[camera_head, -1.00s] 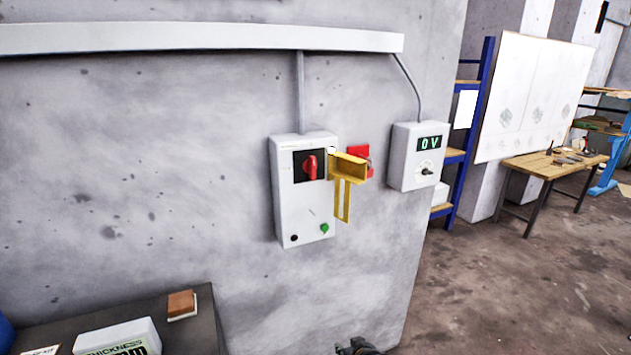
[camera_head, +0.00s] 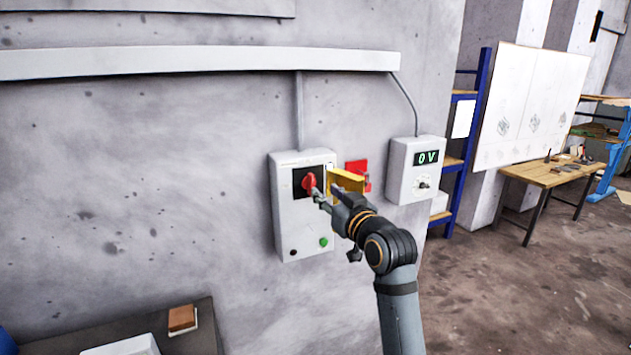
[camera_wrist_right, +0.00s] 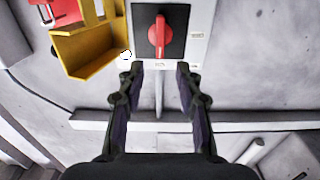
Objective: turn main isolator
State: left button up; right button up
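The main isolator is a red rotary knob (camera_head: 309,183) on a black plate, on the upper part of a white wall box (camera_head: 290,222). In the right wrist view the red knob (camera_wrist_right: 160,36) stands lengthwise up and down in the picture, just beyond the fingertips and centred between them. My right gripper (camera_head: 321,196) reaches in from the lower right beside the knob. In the right wrist view my right gripper (camera_wrist_right: 160,72) is open, with nothing between its fingers. Contact with the knob is not visible. My left gripper is not in view.
A yellow bracket (camera_head: 346,181) and a red piece (camera_head: 357,168) sit right of the isolator, close to my right gripper. A white meter box (camera_head: 413,170) reads 0 V. A green button (camera_head: 323,242) is low on the isolator box. A dark table (camera_head: 205,327) stands at lower left.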

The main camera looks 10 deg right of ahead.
aim_at(313, 181)
jog(key=w+p, duration=0.1)
jog(key=w, duration=0.2)
jog(key=w+a+p, duration=0.1)
jog(key=w, duration=0.3)
jog(key=shift+w+a, duration=0.1)
jog(key=shift+a, duration=0.1)
grip_shut()
